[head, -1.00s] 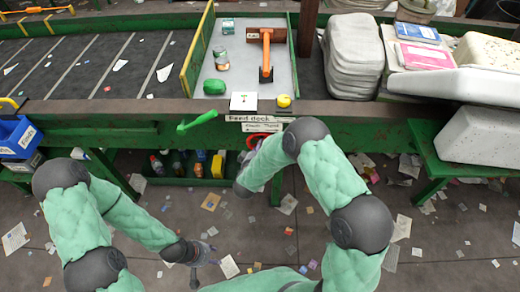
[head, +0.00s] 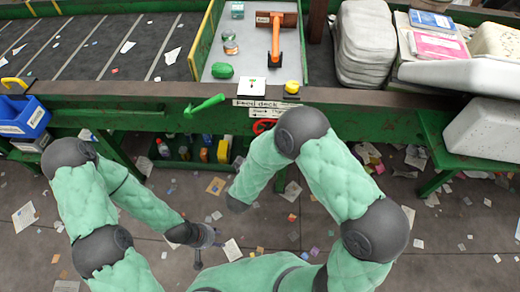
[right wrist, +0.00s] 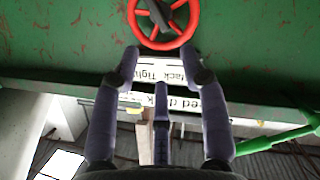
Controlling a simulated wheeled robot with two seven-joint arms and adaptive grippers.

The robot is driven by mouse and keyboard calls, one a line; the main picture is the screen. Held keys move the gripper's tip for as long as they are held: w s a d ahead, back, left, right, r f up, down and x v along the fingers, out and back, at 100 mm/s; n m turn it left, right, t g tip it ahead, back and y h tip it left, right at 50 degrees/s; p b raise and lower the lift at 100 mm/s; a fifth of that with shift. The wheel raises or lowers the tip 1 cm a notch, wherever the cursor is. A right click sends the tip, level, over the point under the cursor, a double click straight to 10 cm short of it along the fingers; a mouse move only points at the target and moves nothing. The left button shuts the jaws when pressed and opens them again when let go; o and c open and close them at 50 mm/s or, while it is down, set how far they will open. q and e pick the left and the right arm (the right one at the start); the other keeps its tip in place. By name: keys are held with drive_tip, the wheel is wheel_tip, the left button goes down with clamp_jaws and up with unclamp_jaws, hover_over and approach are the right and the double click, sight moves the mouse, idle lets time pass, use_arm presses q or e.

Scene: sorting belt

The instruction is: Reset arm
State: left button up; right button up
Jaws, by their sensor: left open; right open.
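My left gripper (head: 214,240) is low at the left in the head view, over the floor in front of the belt, open and holding nothing that I can see. My right arm is bent up at centre right of the head view, its forearm pointing down in front of the bench, and its gripper is hidden there. In the right wrist view my right gripper (right wrist: 160,85) has its fingers spread and empty. It faces the green bench front, below a red handwheel (right wrist: 157,22) in the picture.
The feed deck (head: 240,60) holds a green lump (head: 222,70), a can (head: 230,43), a yellow object (head: 292,87) and an orange-handled tool (head: 275,42). A green lever (head: 204,106) juts from the bench front. A blue bin (head: 24,115) stands left. Litter covers the floor.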

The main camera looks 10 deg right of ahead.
drive_tip(key=shift+f, duration=0.1)
idle(0.4)
drive_tip(key=s+f+m+g+y, duration=0.1)
drive_tip(key=s+f+g+y, duration=0.15)
drive_tip(key=f, duration=0.45)
drive_tip(key=s+f+g+y, duration=0.2)
drive_tip(key=f+g+y, duration=0.15)
drive_tip(key=f, duration=0.25)
drive_tip(key=s+a+f+m+g+y, duration=0.1)
drive_tip(key=s+f+g+y, duration=0.1)
drive_tip(key=s, duration=0.6)
drive_tip(key=s+f+m+g+y, duration=0.1)
drive_tip(key=s+f+g+y, duration=0.1)
drive_tip(key=s, duration=0.7)
drive_tip(key=shift+s+a+f+g+y, duration=0.2)
drive_tip(key=shift+a+f+g+y, duration=0.15)
drive_tip(key=shift+f+g, duration=0.6)
drive_tip(key=shift+o, duration=0.3)
drive_tip(key=shift+r, duration=0.15)
